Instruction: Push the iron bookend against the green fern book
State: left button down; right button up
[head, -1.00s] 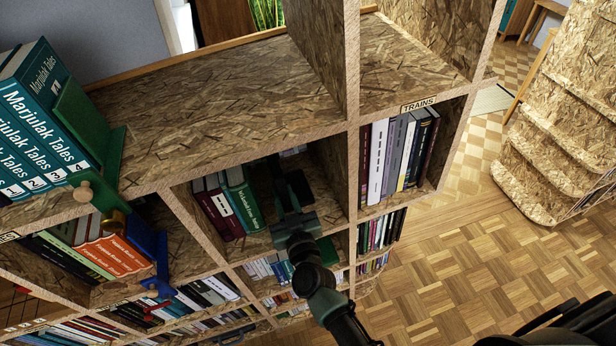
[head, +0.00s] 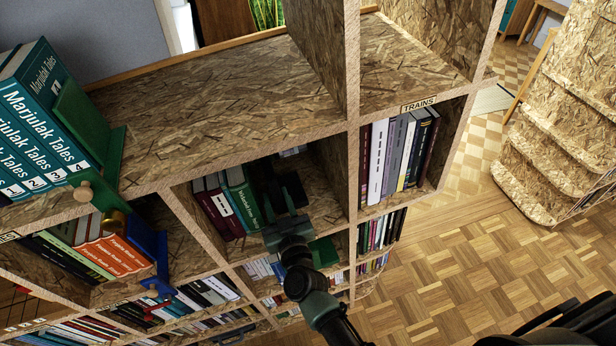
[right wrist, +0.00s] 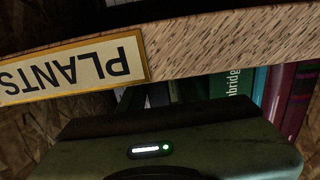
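The green fern book (head: 243,203) stands at the right end of a short row in the middle compartment. It seems to show in the right wrist view too, as a green spine (right wrist: 236,86). My right gripper (head: 277,190) reaches into this compartment just right of the green book. Dark shapes there overlap, so I cannot separate the iron bookend from the gripper fingers, nor tell whether they touch the book. The wrist view shows mostly my gripper's housing, and its fingertips are hidden. My left gripper is not in view.
A PLANTS label (right wrist: 75,68) sits on the shelf edge close above my wrist. An upright board (head: 343,175) bounds the compartment on the right, with some free floor beside it.

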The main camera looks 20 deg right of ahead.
jog(key=shift+a+r, duration=0.1)
jog(key=shift+a, duration=0.05)
dwell(0.3)
jog(key=shift+s+d+r+p, duration=0.15)
jog(key=shift+s+p, duration=0.35)
jog(key=shift+s, duration=0.65)
jog(key=shift+s+d+f+p, duration=0.1)
jog(key=shift+s+p, duration=0.4)
jog(key=shift+s, duration=0.65)
jog(key=s+p, duration=0.2)
jog(key=s, duration=0.4)
jog(key=shift+s+d, duration=0.2)
jog(key=shift+d, duration=0.05)
